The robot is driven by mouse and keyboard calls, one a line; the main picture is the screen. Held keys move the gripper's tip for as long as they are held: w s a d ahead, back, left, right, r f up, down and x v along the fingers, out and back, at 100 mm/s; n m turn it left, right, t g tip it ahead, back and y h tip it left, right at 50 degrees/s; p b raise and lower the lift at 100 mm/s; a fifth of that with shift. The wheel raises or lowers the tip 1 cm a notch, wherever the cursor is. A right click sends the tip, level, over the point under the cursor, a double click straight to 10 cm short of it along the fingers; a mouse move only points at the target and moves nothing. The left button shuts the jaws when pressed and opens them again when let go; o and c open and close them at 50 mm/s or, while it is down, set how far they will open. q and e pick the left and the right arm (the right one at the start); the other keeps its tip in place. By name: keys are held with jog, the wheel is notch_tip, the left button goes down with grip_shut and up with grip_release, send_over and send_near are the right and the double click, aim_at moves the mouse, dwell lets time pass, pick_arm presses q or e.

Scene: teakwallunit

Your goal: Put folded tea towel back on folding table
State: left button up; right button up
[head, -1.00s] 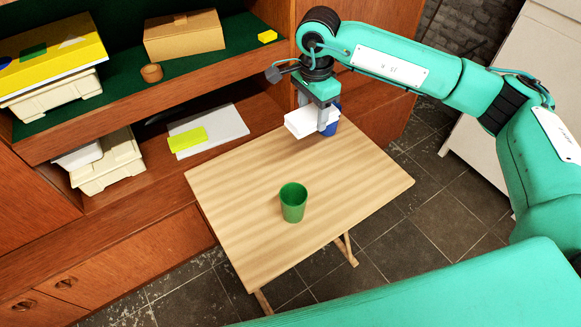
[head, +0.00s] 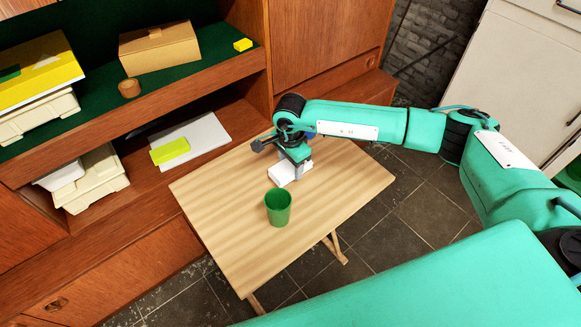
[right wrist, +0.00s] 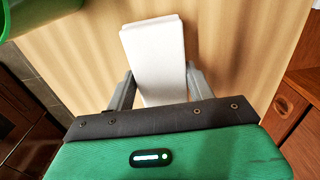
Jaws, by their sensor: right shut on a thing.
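The white folded tea towel (head: 281,173) is between the fingers of my right gripper (head: 296,168), low over the wooden folding table (head: 225,196). In the right wrist view the towel (right wrist: 154,52) lies flat between the two grey fingers of the gripper (right wrist: 158,88), with the table top (right wrist: 225,40) behind it. I cannot tell whether its underside touches the table. My left gripper is not in view.
A green cup (head: 278,208) stands on the table just in front of the towel. The table's left part and right end are clear.

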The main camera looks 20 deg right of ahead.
notch_tip(320, 180, down, 2)
jog(key=shift+f, duration=0.1)
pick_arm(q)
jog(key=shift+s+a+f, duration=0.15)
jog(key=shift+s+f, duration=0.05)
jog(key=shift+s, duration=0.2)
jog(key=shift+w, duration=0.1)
pick_arm(e)
jog(key=o, duration=0.9)
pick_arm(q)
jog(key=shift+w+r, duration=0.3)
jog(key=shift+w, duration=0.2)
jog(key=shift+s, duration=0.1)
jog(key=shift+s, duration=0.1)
